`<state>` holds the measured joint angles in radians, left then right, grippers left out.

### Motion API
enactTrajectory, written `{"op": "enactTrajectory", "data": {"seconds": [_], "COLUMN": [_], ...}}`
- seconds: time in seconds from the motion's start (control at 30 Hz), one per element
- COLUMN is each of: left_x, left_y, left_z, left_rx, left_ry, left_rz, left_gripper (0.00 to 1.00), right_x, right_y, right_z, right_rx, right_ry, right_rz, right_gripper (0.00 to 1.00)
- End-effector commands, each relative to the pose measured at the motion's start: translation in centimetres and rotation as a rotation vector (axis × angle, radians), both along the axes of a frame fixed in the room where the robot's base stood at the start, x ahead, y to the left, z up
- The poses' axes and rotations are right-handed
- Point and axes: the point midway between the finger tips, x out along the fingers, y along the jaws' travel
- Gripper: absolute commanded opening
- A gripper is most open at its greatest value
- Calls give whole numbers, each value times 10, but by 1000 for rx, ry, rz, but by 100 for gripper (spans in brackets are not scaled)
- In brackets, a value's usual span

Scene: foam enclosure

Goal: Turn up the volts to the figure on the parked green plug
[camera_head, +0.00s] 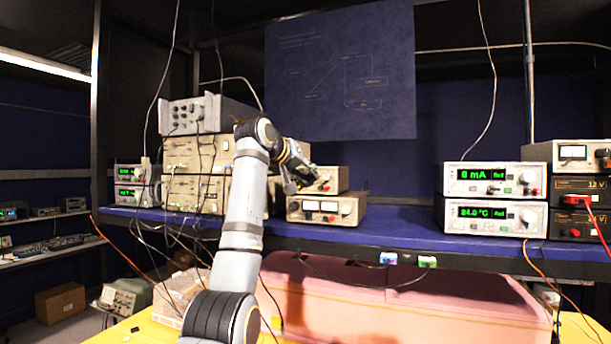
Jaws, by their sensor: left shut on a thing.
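A green plug (427,262) is parked on the front edge of the blue bench shelf; its figure is too small to read. My left gripper (291,186) is at the left front of a small beige supply (326,179). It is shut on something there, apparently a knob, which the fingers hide. The gripper and wrist also cover most of this supply's meter. My right gripper is not in view.
A blue plug (388,258) sits left of the green one. Digital units reading 8 mA (482,175) and 24.0 °C (482,213) are stacked at right. Stacked instruments (194,155) with hanging cables stand left of my arm. The shelf between the supplies and digital units is clear.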

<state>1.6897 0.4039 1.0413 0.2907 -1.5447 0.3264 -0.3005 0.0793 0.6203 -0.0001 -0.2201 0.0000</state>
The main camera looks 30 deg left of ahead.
Motion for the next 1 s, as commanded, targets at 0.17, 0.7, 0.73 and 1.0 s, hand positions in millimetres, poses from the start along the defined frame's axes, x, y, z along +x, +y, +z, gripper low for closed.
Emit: {"op": "enactTrajectory", "data": {"seconds": [0.17, 0.7, 0.73, 1.0], "left_x": [2, 3, 3, 3], "left_y": [-3, -7, -7, -8], "left_z": [-5, -6, -6, -6], "left_rx": [158, 558, 572, 651], "left_ry": [54, 151, 155, 173], "left_rz": [-4, -4, -4, -5], "left_gripper": [0, 0, 0, 0], "right_x": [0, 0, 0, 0], "right_y": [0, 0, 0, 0], "right_z": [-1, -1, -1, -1], "right_rx": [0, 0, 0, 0], "right_ry": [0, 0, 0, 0], "right_rz": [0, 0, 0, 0], "right_gripper": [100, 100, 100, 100]}}
